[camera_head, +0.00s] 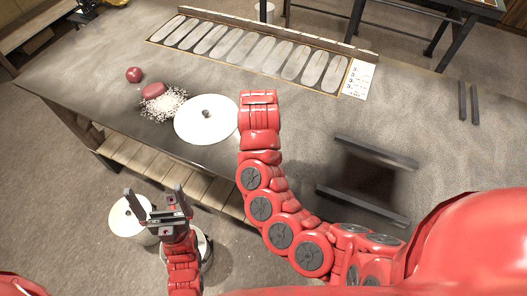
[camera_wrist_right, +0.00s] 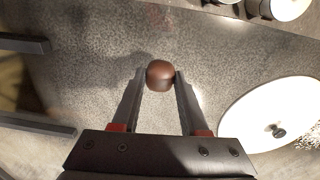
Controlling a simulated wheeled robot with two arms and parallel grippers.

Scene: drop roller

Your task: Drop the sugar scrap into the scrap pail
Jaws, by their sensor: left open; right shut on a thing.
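My right gripper (camera_wrist_right: 160,78) is shut on a brown rounded piece (camera_wrist_right: 160,74), seen in the wrist view above the grey tabletop. I cannot tell whether this piece is the sugar scrap. In the head view, my right arm's red links hide that gripper and the piece. Two pale round pails (camera_head: 123,222) stand on the floor at the table's near side; which is the scrap pail I cannot tell. Two round white shapes show at the top right of the wrist view (camera_wrist_right: 290,8). My left gripper (camera_head: 154,191) is open and empty, overlapping the pails in the head view.
A white disc (camera_head: 200,125) with a dark knob lies left of my right arm. Left of it are white granules (camera_head: 168,108), a dark red lump (camera_head: 153,90) and a red ball (camera_head: 134,74). Dark bars flank a dark square opening (camera_head: 368,180). A slotted panel (camera_head: 240,48) lies behind.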

